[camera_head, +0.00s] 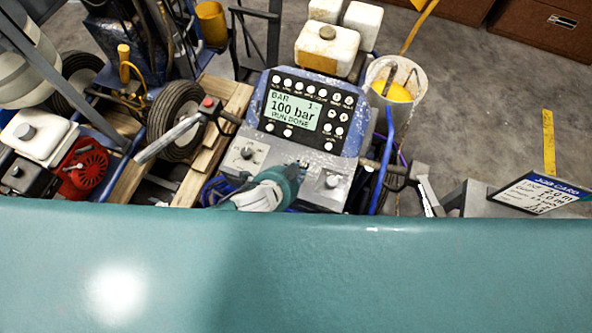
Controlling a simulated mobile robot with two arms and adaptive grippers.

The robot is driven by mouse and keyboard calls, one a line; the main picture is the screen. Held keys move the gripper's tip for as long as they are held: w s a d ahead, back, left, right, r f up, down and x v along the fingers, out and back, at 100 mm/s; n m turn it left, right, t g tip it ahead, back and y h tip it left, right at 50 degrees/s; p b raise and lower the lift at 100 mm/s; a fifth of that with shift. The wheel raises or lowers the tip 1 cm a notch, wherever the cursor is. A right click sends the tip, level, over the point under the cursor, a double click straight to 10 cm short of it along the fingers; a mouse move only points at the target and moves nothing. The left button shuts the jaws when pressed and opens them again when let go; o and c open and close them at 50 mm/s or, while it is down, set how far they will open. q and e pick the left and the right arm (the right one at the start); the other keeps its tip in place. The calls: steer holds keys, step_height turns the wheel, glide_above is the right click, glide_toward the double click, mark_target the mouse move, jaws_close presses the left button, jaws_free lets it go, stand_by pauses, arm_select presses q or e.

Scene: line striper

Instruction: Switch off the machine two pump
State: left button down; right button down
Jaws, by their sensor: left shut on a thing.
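The machine's blue console (366,130) stands in the middle, with a lit display (293,112) reading "BAR", "100 bar" and "RUN DONE". Rows of small round buttons surround the display. The silvery lower panel (262,158) has a left knob (247,152) and a right knob (332,181). My left gripper (301,170) is at the panel between these knobs, shut on a small control there. The gripper mostly hides that control, so its type, label and position cannot be read. My right gripper is not in view.
A grey handle (172,137) with a red button (207,102) lies left of the console. Another handle (428,190) is at the right. A bucket (413,72) stands behind right, and a job card (541,192) is farther right. A red engine (83,168) is at the left.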

arm_select(q)
steer(key=c, duration=1.7)
jaws_free()
steer(key=shift+c, duration=0.2)
steer(key=v, duration=1.2)
